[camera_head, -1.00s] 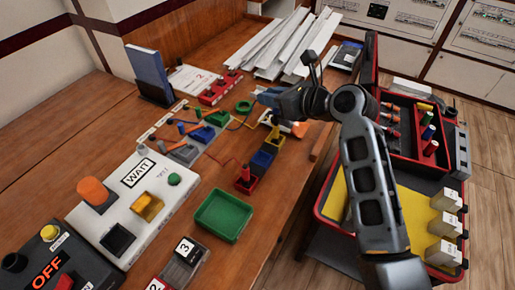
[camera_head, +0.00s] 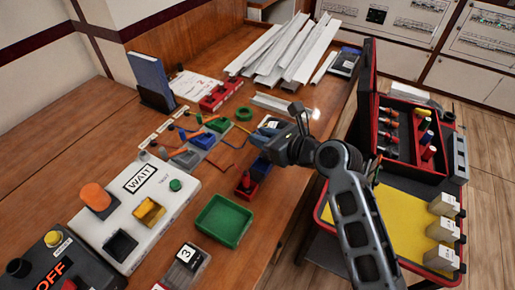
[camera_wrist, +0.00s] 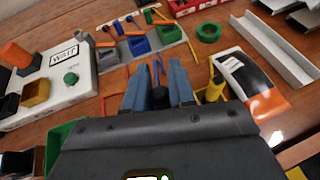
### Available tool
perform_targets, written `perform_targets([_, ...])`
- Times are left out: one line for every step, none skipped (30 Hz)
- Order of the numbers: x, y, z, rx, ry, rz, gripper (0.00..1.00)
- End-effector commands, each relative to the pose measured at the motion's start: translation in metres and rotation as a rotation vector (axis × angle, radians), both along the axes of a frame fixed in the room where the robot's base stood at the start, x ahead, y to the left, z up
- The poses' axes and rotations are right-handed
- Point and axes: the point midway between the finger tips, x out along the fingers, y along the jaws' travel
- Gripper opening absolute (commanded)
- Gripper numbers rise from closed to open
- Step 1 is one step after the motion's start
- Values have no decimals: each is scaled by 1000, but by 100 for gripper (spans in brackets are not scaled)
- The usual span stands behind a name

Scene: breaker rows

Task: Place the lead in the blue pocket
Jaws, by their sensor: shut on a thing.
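My gripper (camera_head: 264,133) is low over the row of small pockets on the bench, its two blue-grey fingers pointing away in the wrist view (camera_wrist: 158,75). It is shut on a thin blue lead (camera_wrist: 158,68), seen between the fingers; its lower end is hard to make out. The blue pocket (camera_head: 260,166) is close under the gripper, partly covered by it. I cannot tell whether the lead touches it. The red pocket (camera_head: 247,188), with a red lead in it, is nearer the camera. The yellow pocket (camera_wrist: 213,92), with a yellow lead, is right of the fingers in the wrist view.
A green tray (camera_head: 223,222) stands in front of the pockets. The white WAIT panel (camera_head: 125,222) is at left. A terminal block (camera_head: 193,150) with coloured blocks and wires lies beyond the fingers, near a green ring (camera_head: 243,111). White channels (camera_head: 285,52) lie at the back.

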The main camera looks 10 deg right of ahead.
Motion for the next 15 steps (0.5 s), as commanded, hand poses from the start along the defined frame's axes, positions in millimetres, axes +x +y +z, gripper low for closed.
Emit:
perform_targets([2, 6, -3, 1, 0, 2, 0])
perform_targets([3, 8, -4, 1, -1, 1, 0])
perform_targets([4, 11, -6, 1, -1, 1, 0])
perform_targets([5, 12, -7, 1, -1, 0, 0])
perform_targets([5, 12, -8, 1, -1, 0, 0])
perform_targets([5, 13, -9, 0, 0, 0, 0])
perform_targets([5, 13, -11, 0, 0, 0, 0])
perform_targets([5, 13, -14, 0, 0, 0, 0])
perform_targets([5, 13, -18, 0, 1, 0, 0])
perform_targets([5, 13, -22, 0, 1, 0, 0])
perform_targets([5, 13, -27, 0, 2, 0, 0])
perform_targets([5, 13, -33, 0, 2, 0, 0])
perform_targets([5, 13, -37, 1, 2, -1, 0])
perform_targets([5, 13, -41, 1, 2, -1, 0])
perform_targets([5, 13, -46, -1, 2, 0, 0])
